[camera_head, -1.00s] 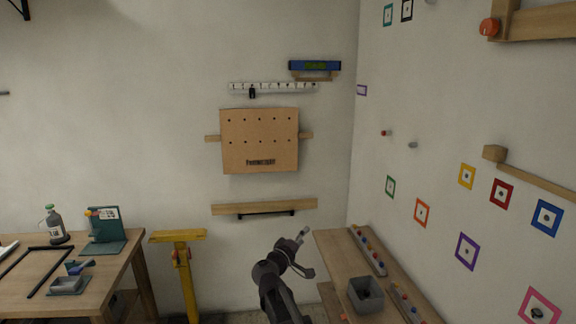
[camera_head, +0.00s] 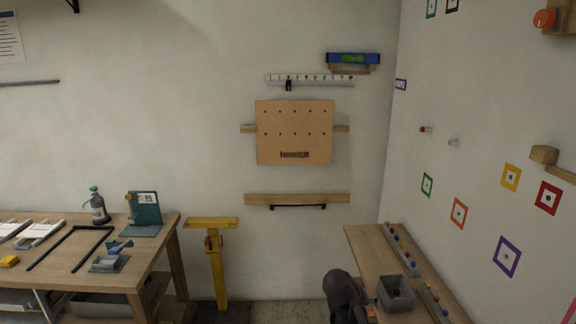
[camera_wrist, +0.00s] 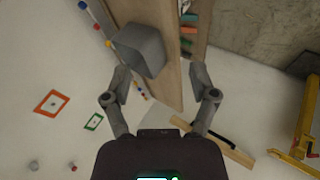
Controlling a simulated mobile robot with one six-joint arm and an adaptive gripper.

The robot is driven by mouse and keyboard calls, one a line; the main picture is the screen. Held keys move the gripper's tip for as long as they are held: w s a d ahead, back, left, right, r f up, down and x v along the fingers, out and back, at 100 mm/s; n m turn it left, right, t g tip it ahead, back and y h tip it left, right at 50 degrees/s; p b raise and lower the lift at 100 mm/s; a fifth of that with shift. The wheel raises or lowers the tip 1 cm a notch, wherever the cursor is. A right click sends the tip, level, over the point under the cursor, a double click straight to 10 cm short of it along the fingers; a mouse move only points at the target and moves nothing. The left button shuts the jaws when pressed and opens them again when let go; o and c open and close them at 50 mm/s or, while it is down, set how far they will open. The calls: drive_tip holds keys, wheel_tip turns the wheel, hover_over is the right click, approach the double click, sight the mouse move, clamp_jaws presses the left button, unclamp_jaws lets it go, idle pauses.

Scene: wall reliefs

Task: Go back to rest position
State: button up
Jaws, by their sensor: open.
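In the wrist view my gripper (camera_wrist: 160,82) is open, its two fingers spread apart with nothing between them touching either one. Beyond the fingers are the wooden bench (camera_wrist: 160,20) and the grey square bin (camera_wrist: 138,48). In the head view only a dark part of my arm shows at the bottom, left of the bench (camera_head: 372,248) and the grey bin (camera_head: 397,293). My gripper's fingers are not visible in the head view.
A yellow stand (camera_head: 215,262) is between the left workbench (camera_head: 150,270) and the right bench. A pegboard panel (camera_head: 294,145), a wooden rail (camera_head: 297,199) and a blue level (camera_head: 353,58) are on the back wall. Coloured square frames, including a purple one (camera_head: 507,257), are on the right wall.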

drive_tip(key=s+a+f+g+y, duration=0.3)
drive_tip(key=s+y, duration=0.4)
drive_tip(key=s, duration=0.3)
drive_tip(key=shift+s+a+f, duration=0.2)
drive_tip(key=shift+a+f, duration=0.3)
drive_tip(key=shift+a, duration=0.85)
drive_tip(key=shift+c, duration=0.2)
drive_tip(key=shift+c, duration=1)
